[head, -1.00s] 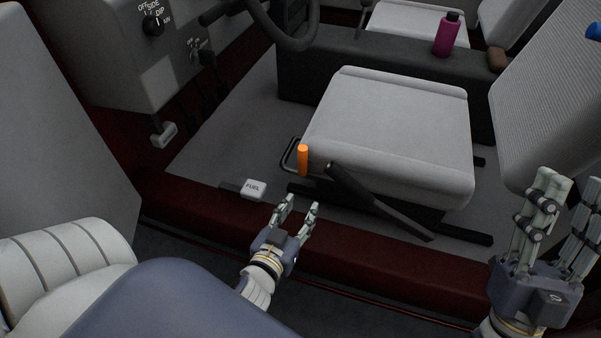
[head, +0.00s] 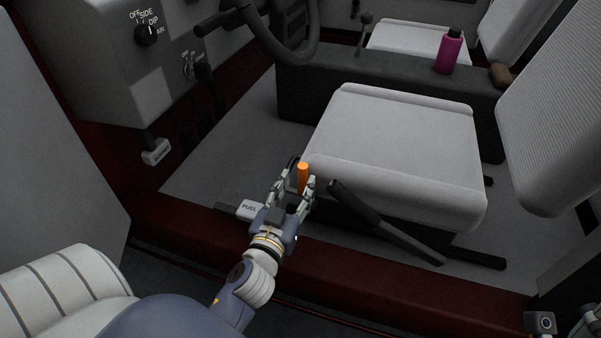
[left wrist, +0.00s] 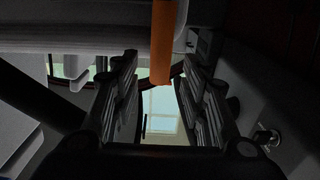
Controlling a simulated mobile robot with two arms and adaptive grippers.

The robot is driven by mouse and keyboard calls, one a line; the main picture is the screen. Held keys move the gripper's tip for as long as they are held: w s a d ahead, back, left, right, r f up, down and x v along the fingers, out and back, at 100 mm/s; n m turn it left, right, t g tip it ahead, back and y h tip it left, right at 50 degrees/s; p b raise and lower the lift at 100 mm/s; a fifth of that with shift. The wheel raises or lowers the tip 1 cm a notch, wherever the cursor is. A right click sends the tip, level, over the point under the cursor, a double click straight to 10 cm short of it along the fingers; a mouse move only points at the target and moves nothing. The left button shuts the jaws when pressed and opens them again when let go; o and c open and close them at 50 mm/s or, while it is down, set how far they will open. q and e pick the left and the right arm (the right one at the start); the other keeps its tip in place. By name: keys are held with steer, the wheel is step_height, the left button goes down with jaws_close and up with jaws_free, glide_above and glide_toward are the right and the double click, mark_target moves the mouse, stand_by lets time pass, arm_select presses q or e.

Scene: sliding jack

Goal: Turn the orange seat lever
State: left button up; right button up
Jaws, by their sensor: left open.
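The orange seat lever (head: 303,177) stands upright at the front left corner of the grey seat (head: 395,140) in the head view. My left gripper (head: 291,190) is open, with its fingers on either side of the lever in that view. In the left wrist view the orange lever (left wrist: 162,45) hangs down from the top, between the two open fingers (left wrist: 158,85). I cannot tell whether any finger touches it. My right gripper (head: 565,322) is only partly in view at the bottom right corner, its fingers mostly cut off.
A black bar (head: 385,222) slants along the seat's near side, right of my left gripper. A white FUEL handle (head: 250,209) is just left of it. The dark red door sill (head: 400,270) runs below. A steering wheel (head: 290,45) and a magenta bottle (head: 449,52) are farther back.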

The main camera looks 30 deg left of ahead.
mark_target(301, 176)
arm_select(q)
steer(key=shift+x, duration=1.75)
steer(key=shift+c, duration=0.6)
jaws_close()
